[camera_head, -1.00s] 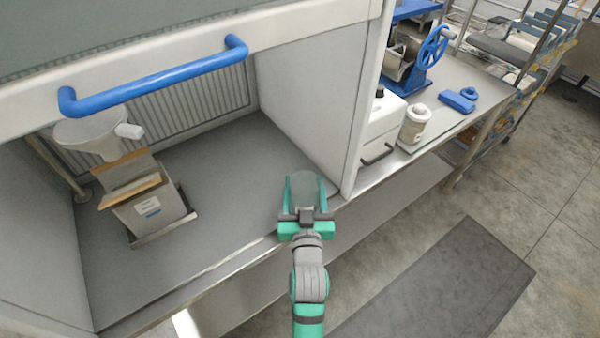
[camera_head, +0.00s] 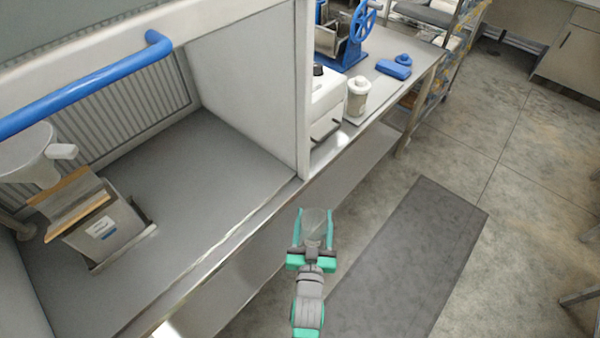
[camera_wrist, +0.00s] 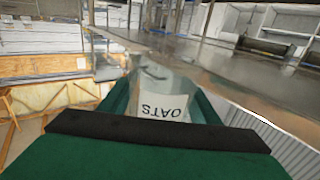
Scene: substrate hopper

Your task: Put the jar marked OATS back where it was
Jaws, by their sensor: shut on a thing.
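The clear jar marked OATS (camera_wrist: 165,100) is between the green fingers of my gripper in the wrist view, its white label upside down in that picture. In the head view the see-through jar (camera_head: 314,222) shows at the tip of my gripper (camera_head: 313,232), which is shut on it. My gripper holds the jar in front of the bench's front edge, outside the hooded bay. What is inside the jar cannot be made out.
The hooded bay has a bare grey floor (camera_head: 215,160), a blue handle (camera_head: 90,85), and a metal box with a funnel (camera_head: 100,230) at left. A white lidded container (camera_head: 358,97), a white machine (camera_head: 326,105) and a blue-wheeled mill (camera_head: 343,38) stand on the right bench. A dark mat (camera_head: 410,260) lies on the floor.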

